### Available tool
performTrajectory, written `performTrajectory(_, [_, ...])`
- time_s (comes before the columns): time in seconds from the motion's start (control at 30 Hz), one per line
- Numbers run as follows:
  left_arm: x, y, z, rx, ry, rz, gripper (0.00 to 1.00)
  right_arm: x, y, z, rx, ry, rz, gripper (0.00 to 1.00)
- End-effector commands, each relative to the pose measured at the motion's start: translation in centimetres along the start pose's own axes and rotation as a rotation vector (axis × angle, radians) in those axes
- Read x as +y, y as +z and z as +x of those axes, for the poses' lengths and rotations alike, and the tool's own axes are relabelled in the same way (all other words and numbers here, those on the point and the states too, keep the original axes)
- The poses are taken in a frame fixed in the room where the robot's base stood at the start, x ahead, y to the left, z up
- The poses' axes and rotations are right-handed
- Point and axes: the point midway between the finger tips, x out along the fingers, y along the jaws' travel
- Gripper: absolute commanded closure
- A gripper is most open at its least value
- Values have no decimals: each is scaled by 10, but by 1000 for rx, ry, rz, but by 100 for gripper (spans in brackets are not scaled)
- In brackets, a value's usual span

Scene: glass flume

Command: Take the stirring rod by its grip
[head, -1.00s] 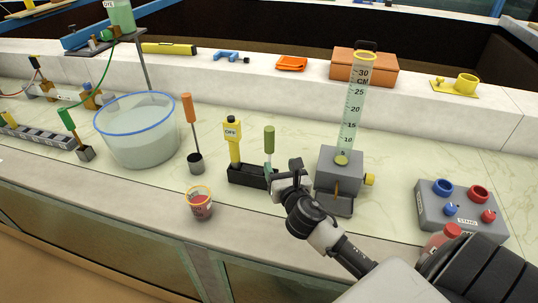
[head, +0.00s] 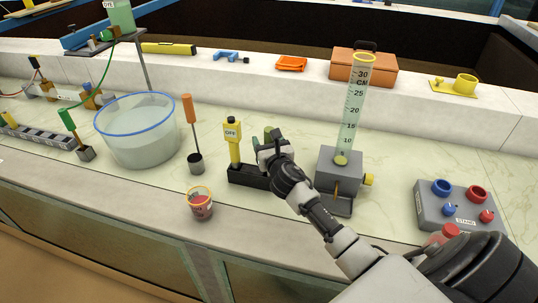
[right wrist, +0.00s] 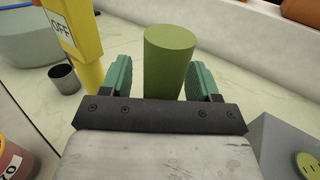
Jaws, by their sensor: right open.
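An olive-green grip (head: 269,131) stands upright over the black holder (head: 246,174), its lower part hidden behind my right gripper. It looks like the stirring rod's grip. My right gripper (head: 266,143) is open at that grip. In the right wrist view, the olive grip (right wrist: 169,58) stands between the green finger pads of my right gripper (right wrist: 161,68), with a gap at the left pad. The right pad is close to it, and I cannot tell if they touch. My left gripper is not in view.
A yellow tool marked OFF (head: 233,140) stands just left of the grip in the same holder. A measuring cylinder (head: 355,100) on a grey block (head: 338,170) is close on the right. An orange-handled rod (head: 190,108) and a red-filled cup (head: 200,204) are further left.

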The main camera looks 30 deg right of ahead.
Motion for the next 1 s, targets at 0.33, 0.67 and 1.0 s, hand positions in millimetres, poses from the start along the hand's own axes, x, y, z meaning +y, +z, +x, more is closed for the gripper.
performTrajectory(0.33, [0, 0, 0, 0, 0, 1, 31, 0, 0, 1, 1, 0, 0, 57])
performTrajectory(0.67, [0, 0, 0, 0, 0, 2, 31, 0, 0, 1, 0, 0, 0, 94])
performTrajectory(1.0, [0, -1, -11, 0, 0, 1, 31, -1, 32, 1, -6, 1, -6, 94])
